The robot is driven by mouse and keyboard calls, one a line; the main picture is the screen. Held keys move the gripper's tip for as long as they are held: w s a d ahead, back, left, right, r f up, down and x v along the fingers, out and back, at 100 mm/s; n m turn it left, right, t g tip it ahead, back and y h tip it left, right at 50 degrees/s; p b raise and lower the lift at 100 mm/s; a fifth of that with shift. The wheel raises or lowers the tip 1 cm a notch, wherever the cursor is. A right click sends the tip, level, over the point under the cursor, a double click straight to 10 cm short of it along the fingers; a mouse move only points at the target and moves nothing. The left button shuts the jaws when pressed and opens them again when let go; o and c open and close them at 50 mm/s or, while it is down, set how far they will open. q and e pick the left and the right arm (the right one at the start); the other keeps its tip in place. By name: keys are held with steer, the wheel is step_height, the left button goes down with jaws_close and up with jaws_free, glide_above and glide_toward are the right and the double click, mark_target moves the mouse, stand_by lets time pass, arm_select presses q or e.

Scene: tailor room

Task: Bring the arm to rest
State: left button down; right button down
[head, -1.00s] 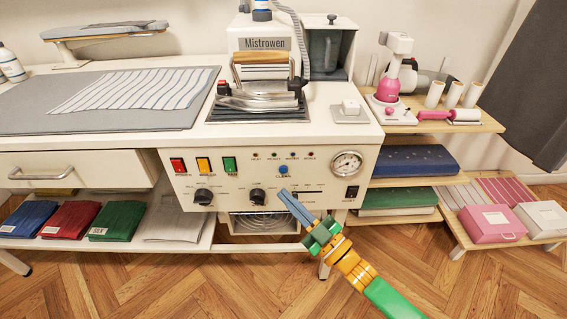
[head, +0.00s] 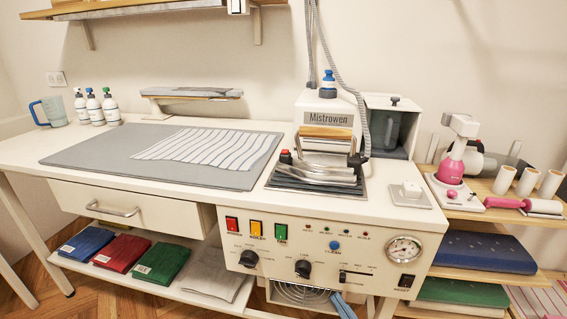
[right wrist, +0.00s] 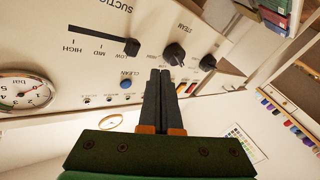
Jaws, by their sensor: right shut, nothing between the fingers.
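I cannot tell the exact gap to the panel. The rest of my right arm is below the head view. My left gripper is not in view.
A striped cloth (head: 205,148) lies on the grey mat (head: 75,158). Folded fabrics (head: 120,253) fill the low shelf at left. A side shelf (head: 480,212) with a pink steamer (head: 452,168) stands at right.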

steer(key=s+d+f+m+g+h, duration=0.2)
steer(key=s+f+g+h, duration=0.3)
steer(key=f, duration=0.7)
steer(key=s+d+f+m+g, duration=0.25)
steer(key=s+f, duration=0.45)
steer(key=f, duration=0.5)
steer(key=s+f+m+g+h, duration=0.1)
steer(key=s+f+g, duration=0.5)
steer(key=s, duration=0.5)
steer(key=s+a+f+g+p, duration=0.2)
steer(key=s+g, duration=0.1)
steer(key=s, duration=1.1)
step_height(320, 180, up, 14)
steer(key=p, duration=1.4)
steer(key=shift+w+d+m, duration=0.3)
steer(key=shift+w+m, duration=0.1)
steer(key=shift+m, duration=0.05)
